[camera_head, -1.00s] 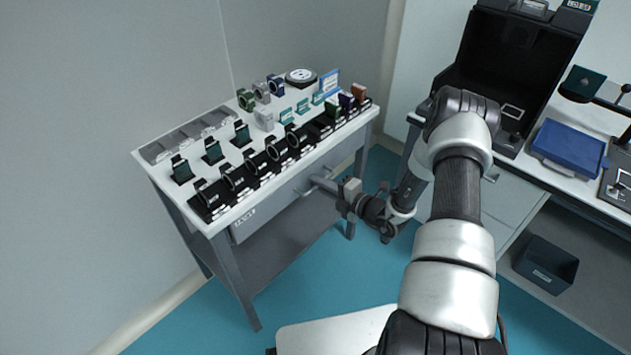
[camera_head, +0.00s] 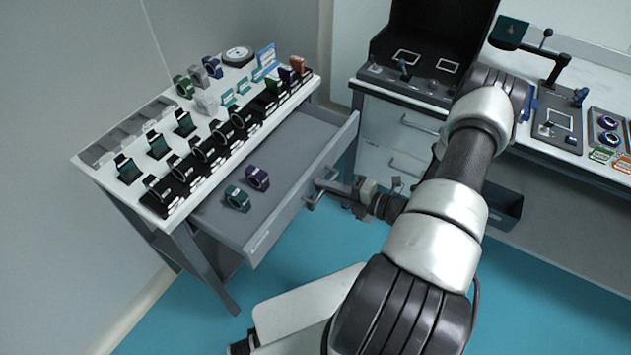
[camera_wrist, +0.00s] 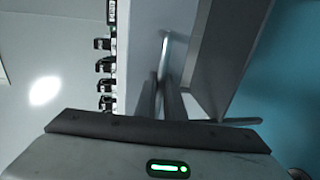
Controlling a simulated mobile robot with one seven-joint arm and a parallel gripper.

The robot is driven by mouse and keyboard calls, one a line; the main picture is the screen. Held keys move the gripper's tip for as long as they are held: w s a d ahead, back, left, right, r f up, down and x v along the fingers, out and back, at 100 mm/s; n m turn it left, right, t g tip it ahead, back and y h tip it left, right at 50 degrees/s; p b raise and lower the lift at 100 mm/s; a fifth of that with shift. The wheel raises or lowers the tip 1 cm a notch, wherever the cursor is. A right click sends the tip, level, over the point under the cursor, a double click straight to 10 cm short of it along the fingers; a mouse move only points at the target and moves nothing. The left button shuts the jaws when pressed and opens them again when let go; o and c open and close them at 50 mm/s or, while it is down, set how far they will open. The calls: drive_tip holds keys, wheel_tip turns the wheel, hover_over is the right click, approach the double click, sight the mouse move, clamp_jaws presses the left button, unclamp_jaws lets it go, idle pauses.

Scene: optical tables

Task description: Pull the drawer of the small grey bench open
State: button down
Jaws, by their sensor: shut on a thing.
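The small grey bench (camera_head: 135,205) stands at the left in the head view. Its drawer (camera_head: 290,150) is pulled well out, and the grey inside shows. A green ring-shaped part (camera_head: 237,198) and a purple one (camera_head: 257,178) lie in the drawer. My gripper (camera_head: 322,187) is at the drawer's front, shut on the handle (camera_head: 312,200). In the wrist view the fingers (camera_wrist: 168,95) reach to the handle along the drawer's front; the exact contact is hard to see.
Several ring mounts (camera_head: 205,150) stand on the bench top, with a compartment tray (camera_head: 125,130) at its left. A larger bench with a black open box (camera_head: 425,50) stands at the right. Teal floor (camera_head: 310,255) is clear in front of the drawer.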

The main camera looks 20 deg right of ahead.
drive_tip(key=shift+s+d, duration=0.15)
drive_tip(key=c, duration=2.1)
unclamp_jaws()
drive_tip(key=shift+s, duration=0.1)
drive_tip(key=p+v, duration=0.1)
drive_tip(key=v, duration=1.6)
drive_tip(key=shift+s+d, duration=0.1)
drive_tip(key=shift+d, duration=0.05)
drive_tip(key=shift+r, duration=0.1)
